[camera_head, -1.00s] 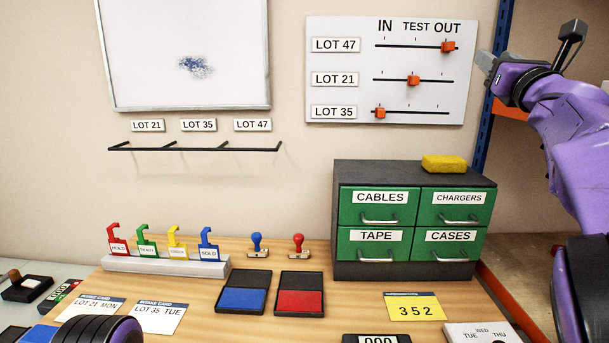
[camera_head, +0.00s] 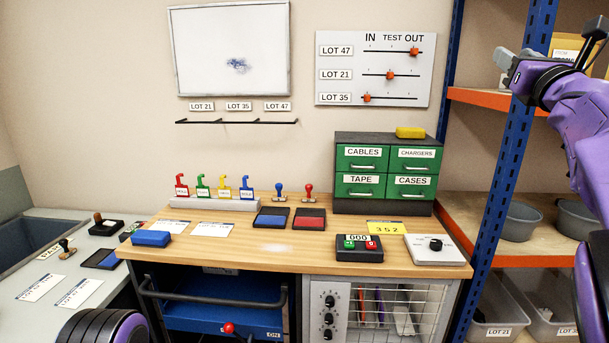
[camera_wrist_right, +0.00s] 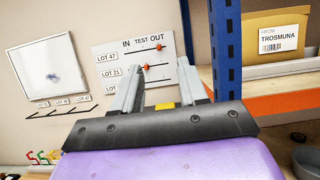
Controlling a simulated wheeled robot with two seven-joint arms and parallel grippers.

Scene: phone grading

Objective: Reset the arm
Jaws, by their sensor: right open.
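My right arm is raised at the right edge of the head view. Its purple wrist ends in a grey gripper (camera_head: 507,66) in front of the blue shelf post, touching nothing. In the right wrist view the two grey fingers (camera_wrist_right: 158,80) stand apart with nothing between them. Of my left arm only a black and purple part shows at the bottom left of the head view; its gripper is out of sight. The slider board (camera_head: 374,70) hangs on the wall, with LOT 47 at OUT, LOT 21 near TEST and LOT 35 at IN.
The wooden bench (camera_head: 290,251) holds a green drawer cabinet (camera_head: 384,208), ink pads, stamps, coloured tags and a counter (camera_head: 359,248). A blue post (camera_head: 500,200) and shelves with grey bins stand at the right. A lower side table (camera_head: 40,312) is at the left. A whiteboard (camera_head: 200,60) hangs behind.

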